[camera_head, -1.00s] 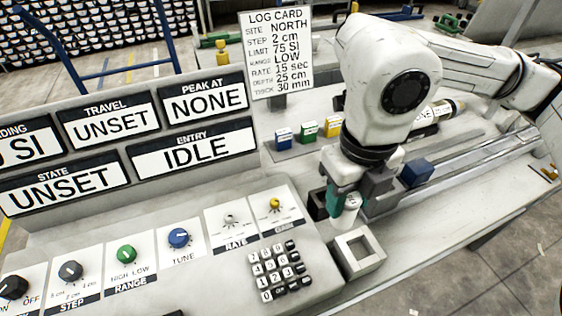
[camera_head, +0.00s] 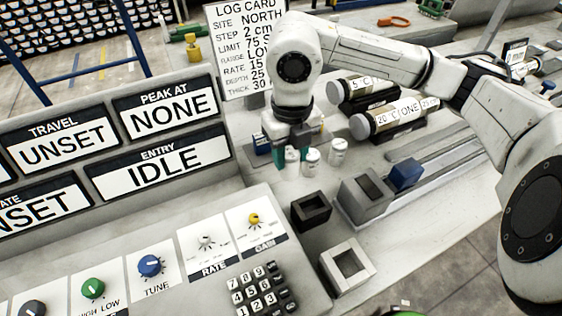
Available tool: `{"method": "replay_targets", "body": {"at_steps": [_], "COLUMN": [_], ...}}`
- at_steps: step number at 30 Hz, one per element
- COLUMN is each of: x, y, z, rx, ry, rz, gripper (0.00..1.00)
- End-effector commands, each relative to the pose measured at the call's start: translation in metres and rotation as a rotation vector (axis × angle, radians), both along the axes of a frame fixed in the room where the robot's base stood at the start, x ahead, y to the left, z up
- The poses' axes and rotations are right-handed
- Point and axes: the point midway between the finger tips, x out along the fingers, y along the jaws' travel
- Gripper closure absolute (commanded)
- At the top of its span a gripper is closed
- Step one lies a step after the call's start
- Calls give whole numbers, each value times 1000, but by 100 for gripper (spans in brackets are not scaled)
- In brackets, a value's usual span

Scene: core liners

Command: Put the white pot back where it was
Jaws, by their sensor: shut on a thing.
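Whether the pot's base touches the bench is hard to tell. A white-lidded pot (camera_head: 311,162) stands close beside the right fingertip, and another white-lidded pot (camera_head: 338,151) stands further right; both look upright.
A blue block (camera_head: 262,144) is just left of the gripper. Two labelled core tubes (camera_head: 400,117) lie behind right. A black open box (camera_head: 311,210), a white square holder (camera_head: 346,264) and a grey block with a blue piece (camera_head: 405,174) stand in front. The keypad console (camera_head: 215,215) is at left.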

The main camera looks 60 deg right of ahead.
Motion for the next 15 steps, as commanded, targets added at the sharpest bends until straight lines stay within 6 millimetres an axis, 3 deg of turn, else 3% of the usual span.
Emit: {"method": "replay_targets", "body": {"at_steps": [6,15], "x": [21,33], "y": [-13,-21], "z": [-32,-49], "rx": [2,2], "ry": [1,1], "rz": [0,0], "gripper": [97,98]}}
